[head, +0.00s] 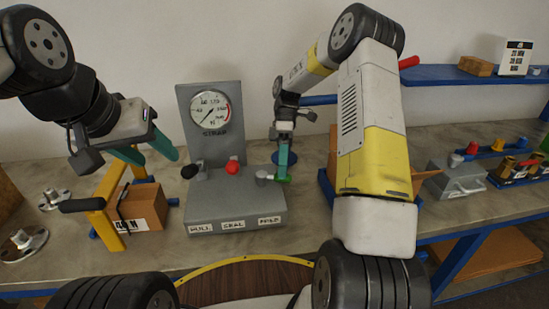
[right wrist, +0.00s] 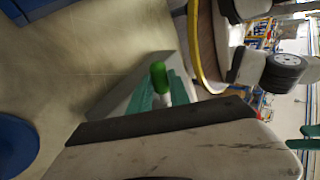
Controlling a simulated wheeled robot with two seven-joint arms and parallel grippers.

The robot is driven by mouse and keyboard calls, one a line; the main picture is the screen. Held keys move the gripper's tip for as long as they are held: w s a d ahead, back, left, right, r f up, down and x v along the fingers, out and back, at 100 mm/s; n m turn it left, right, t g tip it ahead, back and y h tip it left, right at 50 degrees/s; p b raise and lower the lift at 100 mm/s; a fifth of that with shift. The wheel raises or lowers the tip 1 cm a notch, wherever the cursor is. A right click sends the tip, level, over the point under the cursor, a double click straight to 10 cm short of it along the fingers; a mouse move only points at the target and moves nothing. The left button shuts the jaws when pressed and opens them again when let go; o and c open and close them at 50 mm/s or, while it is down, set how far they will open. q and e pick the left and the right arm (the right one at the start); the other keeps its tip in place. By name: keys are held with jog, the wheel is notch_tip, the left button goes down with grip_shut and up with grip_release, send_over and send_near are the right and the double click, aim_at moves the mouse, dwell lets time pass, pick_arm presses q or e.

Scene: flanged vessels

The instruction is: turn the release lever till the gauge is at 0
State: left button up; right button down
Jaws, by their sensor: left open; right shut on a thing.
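A grey console (head: 236,206) stands on the bench with an upright panel holding a round gauge (head: 210,107). The gauge has a red arc on its right side; its needle is too small to read surely. A lever with a green end (head: 283,179) sits at the console's right side. My right gripper (head: 284,165) is shut on this lever from above. In the right wrist view the lever's green tip (right wrist: 158,76) sticks out between the teal fingers. My left gripper (head: 152,157) is open and empty, left of the console.
A black knob (head: 189,171) and a red knob (head: 232,167) stand on the console left of the green lever. A yellow frame (head: 111,208) with a black handle and a cardboard box (head: 144,207) stand left. A grey case (head: 457,181) is at right.

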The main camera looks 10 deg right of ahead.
jog(key=c, duration=1.5)
grip_release()
jog(key=shift+w, duration=0.1)
jog(key=v, duration=0.7)
jog(key=shift+w+r, duration=0.3)
jog(key=shift+d+r, duration=0.1)
